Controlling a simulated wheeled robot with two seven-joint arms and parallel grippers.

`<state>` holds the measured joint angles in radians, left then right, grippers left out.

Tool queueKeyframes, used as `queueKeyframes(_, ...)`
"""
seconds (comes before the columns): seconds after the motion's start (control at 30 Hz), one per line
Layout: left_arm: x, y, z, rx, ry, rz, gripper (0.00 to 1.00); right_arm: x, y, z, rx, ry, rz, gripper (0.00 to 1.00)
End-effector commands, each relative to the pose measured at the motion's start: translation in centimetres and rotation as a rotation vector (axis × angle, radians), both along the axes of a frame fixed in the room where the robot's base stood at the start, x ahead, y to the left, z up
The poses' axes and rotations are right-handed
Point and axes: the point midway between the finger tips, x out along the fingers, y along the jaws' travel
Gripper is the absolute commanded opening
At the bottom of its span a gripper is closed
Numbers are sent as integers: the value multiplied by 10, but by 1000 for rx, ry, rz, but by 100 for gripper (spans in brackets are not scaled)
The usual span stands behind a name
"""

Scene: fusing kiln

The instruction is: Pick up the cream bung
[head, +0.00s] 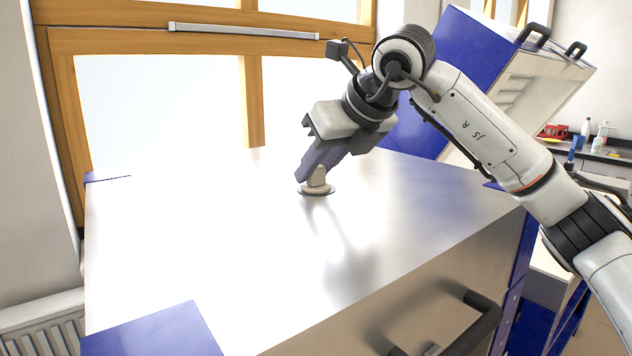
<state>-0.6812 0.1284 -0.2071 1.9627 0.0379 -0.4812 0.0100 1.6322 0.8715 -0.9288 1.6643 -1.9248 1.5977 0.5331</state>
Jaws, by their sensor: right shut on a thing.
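The cream bung (317,185) is on the metal top of the kiln (240,230). Its knob points up and its wider base is at the level of the top, inside a thin dark ring. I cannot tell whether it is seated in a hole or slightly raised. My right gripper (310,176) comes down at a slant from the upper right and is shut on the knob of the bung. The fingers hide part of the knob. My left gripper is not in view.
A blue panel (150,333) covers the near left corner of the kiln top. A dark handle (478,325) is on the kiln's front. A tilted blue and white lid (520,85) stands behind my right arm. The top around the bung is clear. Windows are behind.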

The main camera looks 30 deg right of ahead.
Motion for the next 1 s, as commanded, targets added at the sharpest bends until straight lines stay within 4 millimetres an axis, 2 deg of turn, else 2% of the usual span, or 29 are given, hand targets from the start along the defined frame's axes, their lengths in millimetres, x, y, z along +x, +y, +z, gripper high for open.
queueKeyframes(0.17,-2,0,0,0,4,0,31,0,0,9,-1,0,1,1)
queueKeyframes(0.5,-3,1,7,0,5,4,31,0,1,76,1,-1,1,1)
queueKeyframes(0.6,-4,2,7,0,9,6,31,0,0,89,2,-1,0,1)
queueKeyframes(0.73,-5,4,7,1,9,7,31,0,0,99,0,1,0,1)
queueKeyframes(1.0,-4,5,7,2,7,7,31,0,0,100,0,2,0,1)
